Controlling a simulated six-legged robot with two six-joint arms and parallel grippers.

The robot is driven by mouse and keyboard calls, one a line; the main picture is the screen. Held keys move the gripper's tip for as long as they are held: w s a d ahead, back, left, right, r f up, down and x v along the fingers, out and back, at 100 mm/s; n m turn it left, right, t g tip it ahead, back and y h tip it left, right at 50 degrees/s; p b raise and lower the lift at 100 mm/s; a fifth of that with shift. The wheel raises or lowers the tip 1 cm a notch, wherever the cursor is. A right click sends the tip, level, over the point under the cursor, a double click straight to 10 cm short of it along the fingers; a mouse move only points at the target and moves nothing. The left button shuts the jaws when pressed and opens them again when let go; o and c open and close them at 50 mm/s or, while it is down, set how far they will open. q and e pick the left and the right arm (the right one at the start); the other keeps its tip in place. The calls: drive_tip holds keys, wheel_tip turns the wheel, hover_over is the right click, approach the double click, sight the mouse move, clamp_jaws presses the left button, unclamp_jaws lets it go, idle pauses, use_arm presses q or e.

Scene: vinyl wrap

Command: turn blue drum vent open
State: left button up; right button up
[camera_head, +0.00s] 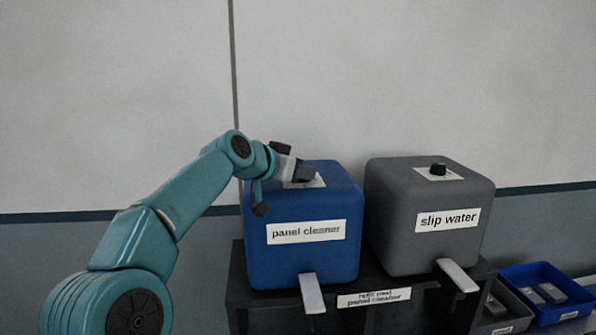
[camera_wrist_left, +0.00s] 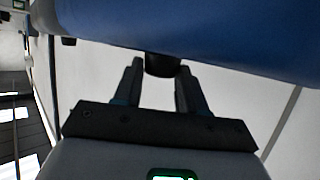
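The blue drum (camera_head: 303,254), labelled "panel cleaner", stands on a dark stand. A pale plate (camera_head: 318,181) shows on its top; in the head view the vent knob there is hidden by my left gripper (camera_head: 305,172). My left arm reaches in from the left, with the gripper low over the drum's top. In the left wrist view the black vent knob (camera_wrist_left: 162,65) shows against the blue drum, between the tips of my left gripper (camera_wrist_left: 160,72). The fingers are apart, one on each side of the knob; whether they press on it cannot be told. My right gripper is not in view.
A grey drum (camera_head: 420,247) labelled "slip water", with a black knob (camera_head: 438,169) on top, stands close to the right. Pale spouts (camera_head: 311,294) stick out in front. A blue bin (camera_head: 572,305) is at the lower right. The wall (camera_head: 420,80) is close behind.

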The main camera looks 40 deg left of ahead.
use_arm(q)
drive_tip(key=shift+a+f, duration=0.1)
drive_tip(key=shift+f, duration=0.05)
drive_tip(key=shift+m+h, duration=0.7)
drive_tip(key=shift+h, duration=0.1)
drive_tip(key=o, duration=1)
drive_tip(key=shift+w, duration=0.1)
drive_tip(key=shift+o, duration=0.2)
drive_tip(key=shift+w, duration=0.1)
drive_tip(key=b+v, duration=0.3)
drive_tip(key=v, duration=1.3)
drive_tip(key=shift+b, duration=0.3)
